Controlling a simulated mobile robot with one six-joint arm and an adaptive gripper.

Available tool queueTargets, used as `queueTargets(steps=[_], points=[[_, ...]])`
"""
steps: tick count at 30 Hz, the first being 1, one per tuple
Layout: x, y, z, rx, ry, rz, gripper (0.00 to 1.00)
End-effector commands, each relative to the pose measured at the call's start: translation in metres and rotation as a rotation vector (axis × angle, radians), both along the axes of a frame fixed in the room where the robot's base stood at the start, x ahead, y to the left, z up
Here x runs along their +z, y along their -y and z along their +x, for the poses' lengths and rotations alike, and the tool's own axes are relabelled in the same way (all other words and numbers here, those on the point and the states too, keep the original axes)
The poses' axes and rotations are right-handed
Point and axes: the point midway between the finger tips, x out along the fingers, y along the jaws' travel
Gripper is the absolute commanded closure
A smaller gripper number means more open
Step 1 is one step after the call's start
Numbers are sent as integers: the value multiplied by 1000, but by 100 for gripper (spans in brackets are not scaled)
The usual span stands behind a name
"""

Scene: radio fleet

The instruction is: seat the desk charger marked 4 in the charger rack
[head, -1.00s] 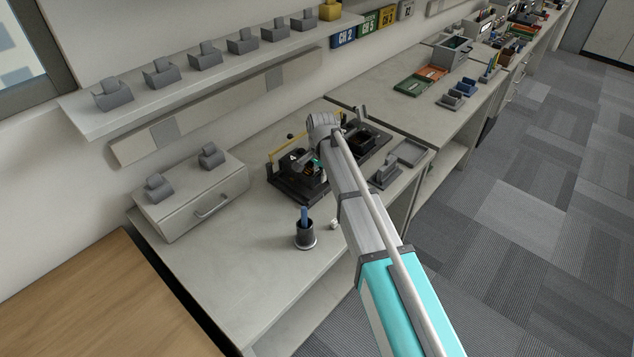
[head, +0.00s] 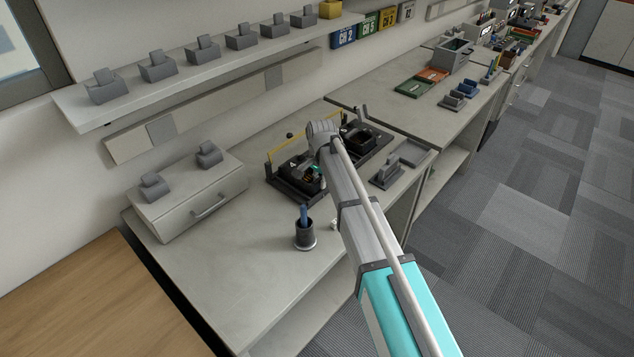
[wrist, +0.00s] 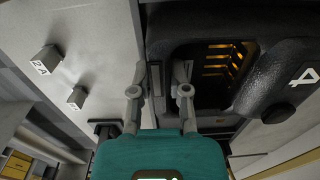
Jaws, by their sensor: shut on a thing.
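The desk charger marked 4 (wrist: 262,70) is black, with a white 4 on its right part and an orange-lit pocket in the wrist view. My gripper (wrist: 160,75) is shut on the charger's near-left wall, with one finger on each side. In the head view the charger (head: 293,172) is at the near part of the black charger rack (head: 290,197), which has a yellow bar along its back. My arm partly covers it there. I cannot tell whether the charger's underside touches the rack.
Another black unit (head: 361,138) stands at the far end of the rack. A dark pen cup (head: 305,236) stands in front. A grey drawer box (head: 190,205) is at left, and a grey tray (head: 411,153) at right. The bench between cup and drawer box is clear.

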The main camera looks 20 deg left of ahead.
Motion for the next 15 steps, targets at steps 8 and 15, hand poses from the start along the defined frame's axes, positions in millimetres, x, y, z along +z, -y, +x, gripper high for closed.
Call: queueTargets(steps=[8,15], points=[[0,0,0,0,0,0,43],[0,0,0,0,0,0,43]])
